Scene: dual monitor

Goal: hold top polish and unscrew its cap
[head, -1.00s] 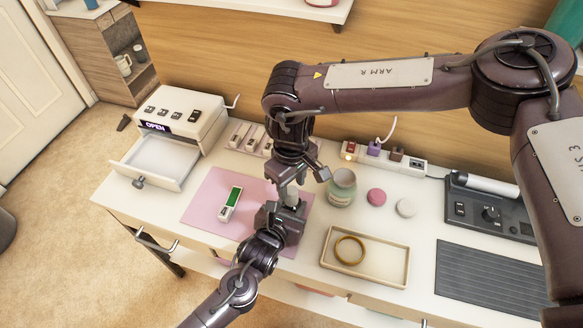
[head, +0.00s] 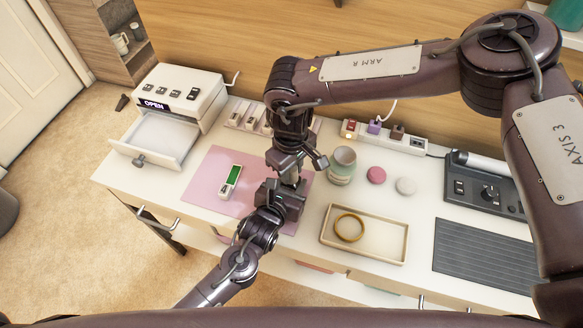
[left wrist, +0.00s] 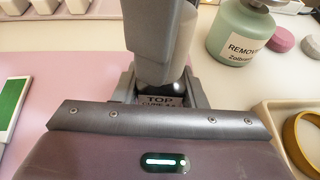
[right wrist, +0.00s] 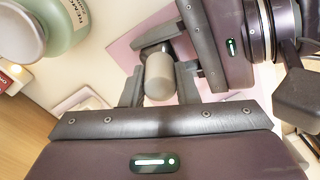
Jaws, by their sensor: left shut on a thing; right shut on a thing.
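The top polish bottle (left wrist: 158,102) is a small container with a "TOP" label, mostly hidden in the left wrist view. My left gripper (head: 280,199) is shut on its body above the right edge of the pink mat (head: 212,178). The polish cap (right wrist: 160,76) is a pale grey, rounded cylinder in the right wrist view. My right gripper (head: 289,180) comes from above and is shut on the cap, its fingers on either side. The join between cap and bottle is hidden, so I cannot tell how far the cap is turned.
The remover bottle (head: 341,165) stands close right of my grippers, near pink and white round items. A tray (head: 385,250) with a yellow ring lies front right. A device with a green screen (head: 231,181) lies on the mat. An open drawer (head: 160,140) is at left.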

